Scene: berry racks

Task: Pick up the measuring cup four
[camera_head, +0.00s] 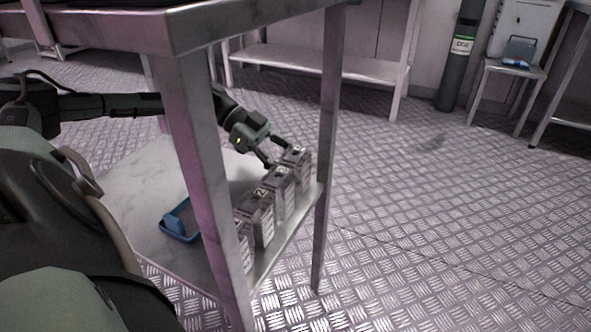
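Several grey, box-like measuring cups with numbers on top stand in a row along the right edge of the lower shelf (140,205). The farthest cup (304,172) is probably number four, but its digit is too small to read surely. Nearer ones are a second-farthest cup (284,196), a cup that seems marked 2 (262,227), and the nearest (244,252), partly hidden by a table leg. My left gripper (280,157) is open, with its fingertips apart, close to the far cups. I cannot tell whether it touches one. My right gripper is out of view.
A blue open-framed object (180,222) lies on the shelf behind the near table leg (202,170). Another leg (331,130) rises just right of the cups. The table top (215,15) is above my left arm. The patterned floor to the right is clear.

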